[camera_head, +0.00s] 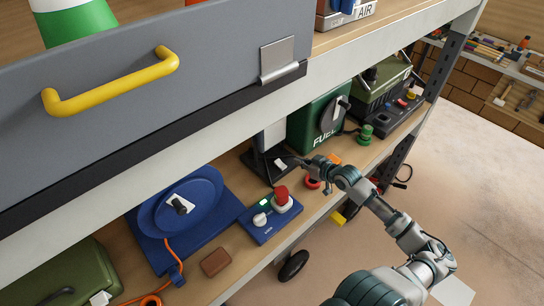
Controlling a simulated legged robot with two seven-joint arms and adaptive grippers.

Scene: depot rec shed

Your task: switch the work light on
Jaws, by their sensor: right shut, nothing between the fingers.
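A dark upright unit with a grey panel (270,138) and a black base stands on the lower shelf; it may be the work light, but its front is largely hidden by the upper shelf edge. A small white switch (280,164) shows on its base; I cannot tell its setting. My right gripper (291,160) reaches in from the right, shut and empty, its fingertips close beside this switch. I cannot tell whether they touch it. My left gripper is not in view.
Left of it lie a blue control box (268,222) with a red button, a blue disc-shaped unit (164,217) with an orange cable, and a brown block (215,262). A green FUEL unit (310,118) stands right. The grey drawer front (110,140) and upper shelf overhang the lower shelf.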

